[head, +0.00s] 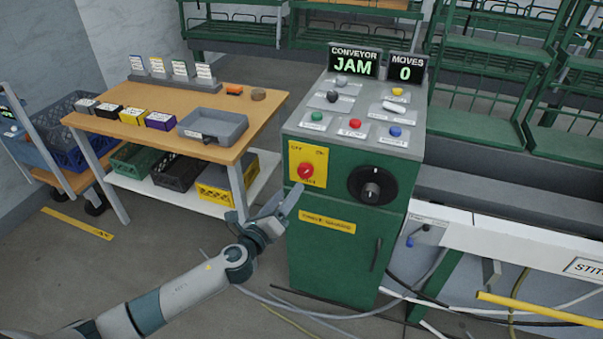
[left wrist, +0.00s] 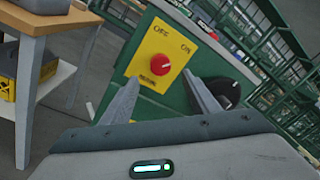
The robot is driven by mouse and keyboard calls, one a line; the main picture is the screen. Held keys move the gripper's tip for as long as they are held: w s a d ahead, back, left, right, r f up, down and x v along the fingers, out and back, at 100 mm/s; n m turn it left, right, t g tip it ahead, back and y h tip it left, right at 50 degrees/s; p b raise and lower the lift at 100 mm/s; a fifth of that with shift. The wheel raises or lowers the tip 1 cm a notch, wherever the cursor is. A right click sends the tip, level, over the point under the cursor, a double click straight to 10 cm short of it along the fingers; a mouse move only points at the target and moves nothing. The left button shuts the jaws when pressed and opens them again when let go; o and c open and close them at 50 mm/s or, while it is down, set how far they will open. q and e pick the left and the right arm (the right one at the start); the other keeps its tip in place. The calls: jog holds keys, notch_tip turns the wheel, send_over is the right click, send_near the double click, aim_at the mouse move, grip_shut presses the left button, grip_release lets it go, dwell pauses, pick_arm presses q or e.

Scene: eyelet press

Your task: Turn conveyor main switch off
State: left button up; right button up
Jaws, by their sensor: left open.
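The conveyor main switch is a red knob (head: 306,170) on a yellow plate (head: 318,161) marked OFF and ON, on the front of the green control cabinet (head: 326,252). In the left wrist view the red knob (left wrist: 160,65) shows a small white mark on its right side, and the yellow plate (left wrist: 154,42) is clear behind it. My left gripper (head: 282,203) is open in front of the cabinet, below and left of the knob. In the wrist view its two fingers (left wrist: 162,98) stand apart, with the knob beyond and between them, not held. My right gripper is not in view.
A black dial (head: 371,187) sits right of the yellow plate. The cabinet top carries several coloured buttons and a display reading JAM (head: 354,64). A wooden table (head: 255,103) with a grey tray (head: 212,127) stands left. Cables (head: 330,313) lie on the floor.

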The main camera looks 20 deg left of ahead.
aim_at(303, 173)
pick_arm(q)
jog(key=w, duration=0.2)
jog(key=w+d, duration=0.1)
jog(key=w, duration=0.5)
jog(key=shift+w+d, duration=0.15)
jog(key=shift+w, duration=0.05)
jog(key=shift+w+d, duration=0.1)
jog(key=shift+w, duration=0.55)
jog(key=c, duration=0.9)
jog(key=shift+c, duration=0.7)
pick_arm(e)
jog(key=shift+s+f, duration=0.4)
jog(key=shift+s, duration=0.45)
